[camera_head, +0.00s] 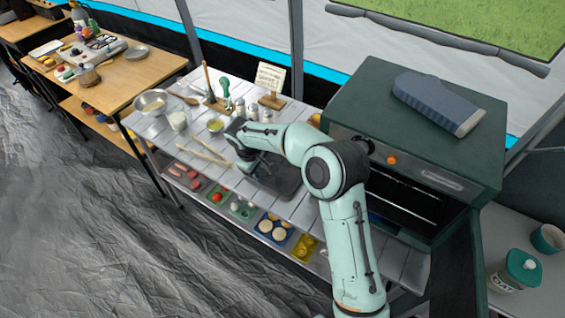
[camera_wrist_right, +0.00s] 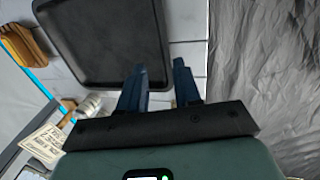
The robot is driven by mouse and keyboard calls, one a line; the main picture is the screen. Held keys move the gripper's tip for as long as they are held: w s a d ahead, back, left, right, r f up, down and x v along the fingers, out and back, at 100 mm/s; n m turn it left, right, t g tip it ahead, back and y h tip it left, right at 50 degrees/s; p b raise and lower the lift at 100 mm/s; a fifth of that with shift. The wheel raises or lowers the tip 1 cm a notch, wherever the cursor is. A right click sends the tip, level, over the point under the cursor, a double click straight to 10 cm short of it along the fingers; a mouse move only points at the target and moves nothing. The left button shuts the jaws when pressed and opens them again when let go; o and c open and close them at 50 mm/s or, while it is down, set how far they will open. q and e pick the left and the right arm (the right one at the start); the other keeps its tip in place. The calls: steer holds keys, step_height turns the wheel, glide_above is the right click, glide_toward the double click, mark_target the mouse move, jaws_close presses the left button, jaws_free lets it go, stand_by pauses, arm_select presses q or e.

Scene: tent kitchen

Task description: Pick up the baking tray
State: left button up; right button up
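The baking tray (camera_head: 287,184) is a dark, shallow, rectangular tray lying on the grey slatted table, partly hidden behind my right arm in the head view. In the right wrist view the tray (camera_wrist_right: 108,40) fills the upper left. My right gripper (camera_head: 245,160) is over the tray's left end in the head view. In the right wrist view its two blue-grey fingers (camera_wrist_right: 158,64) are apart with nothing held between them. One finger overlaps the tray's corner and the other is just beyond its edge. Contact cannot be told. My left gripper is not in view.
A green oven (camera_head: 340,95) with an open front stands right of the tray. A metal bowl (camera_head: 150,102), tongs (camera_head: 207,151), shakers (camera_head: 253,112) and a recipe card (camera_head: 270,77) are on the table. Food containers (camera_head: 272,228) sit on the shelf below. Floor at left is clear.

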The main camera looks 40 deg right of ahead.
mark_target(264, 182)
steer(key=x, duration=0.3)
steer(key=shift+s, duration=0.1)
steer(key=shift+w+d+f, duration=0.1)
steer(key=shift+w+f, duration=0.1)
steer(key=shift+f, duration=0.35)
steer(key=x, duration=0.5)
steer(key=shift+s, duration=0.2)
jaws_close()
stand_by(0.6)
